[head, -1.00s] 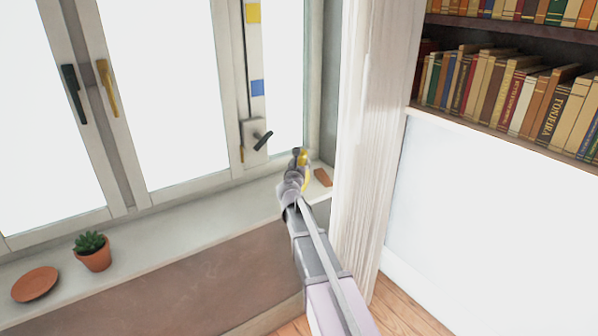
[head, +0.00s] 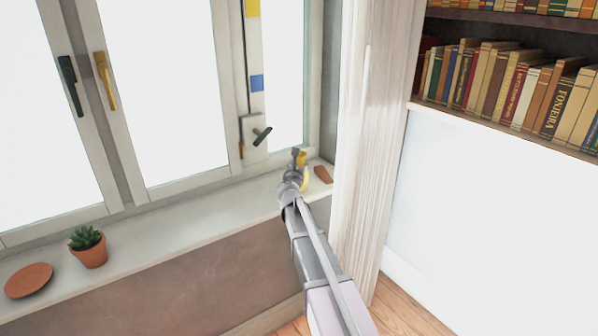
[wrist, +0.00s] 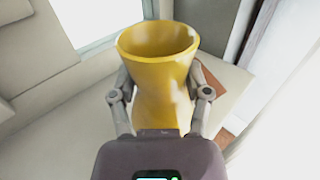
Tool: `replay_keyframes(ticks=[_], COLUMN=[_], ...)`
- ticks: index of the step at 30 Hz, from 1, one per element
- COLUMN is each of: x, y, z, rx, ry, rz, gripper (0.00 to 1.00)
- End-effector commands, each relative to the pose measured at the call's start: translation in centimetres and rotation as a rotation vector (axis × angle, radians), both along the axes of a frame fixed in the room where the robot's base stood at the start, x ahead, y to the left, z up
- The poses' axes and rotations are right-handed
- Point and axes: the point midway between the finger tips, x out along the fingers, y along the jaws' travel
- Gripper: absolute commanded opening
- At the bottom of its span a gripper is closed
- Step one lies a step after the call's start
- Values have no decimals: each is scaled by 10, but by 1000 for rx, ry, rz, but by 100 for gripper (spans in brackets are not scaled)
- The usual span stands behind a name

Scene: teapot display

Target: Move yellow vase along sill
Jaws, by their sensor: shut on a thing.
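The yellow vase (wrist: 160,75) fills the middle of the wrist view, with its wide open mouth towards the camera and its narrow waist between the fingers. My gripper (wrist: 161,95) is shut on it, one finger on each side. In the head view the vase (head: 304,182) is mostly hidden behind my gripper (head: 296,172), at the right end of the white window sill (head: 180,221). I cannot tell whether its base touches the sill.
A terracotta piece (head: 323,174) lies on the sill just right of the vase. A potted succulent (head: 88,249) and a terracotta saucer (head: 29,281) stand at the sill's left. The sill between is clear. A pale curtain (head: 362,130) hangs close on the right.

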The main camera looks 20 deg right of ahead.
Motion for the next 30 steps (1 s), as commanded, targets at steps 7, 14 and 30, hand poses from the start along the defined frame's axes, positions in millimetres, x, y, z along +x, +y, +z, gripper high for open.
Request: replay_keyframes(ticks=[7,14,30], x=[0,0,0], y=[0,0,0], z=[-7,-7,-10], rx=[0,0,0], ry=[0,0,0], rz=[0,0,0], gripper=[1,1,97])
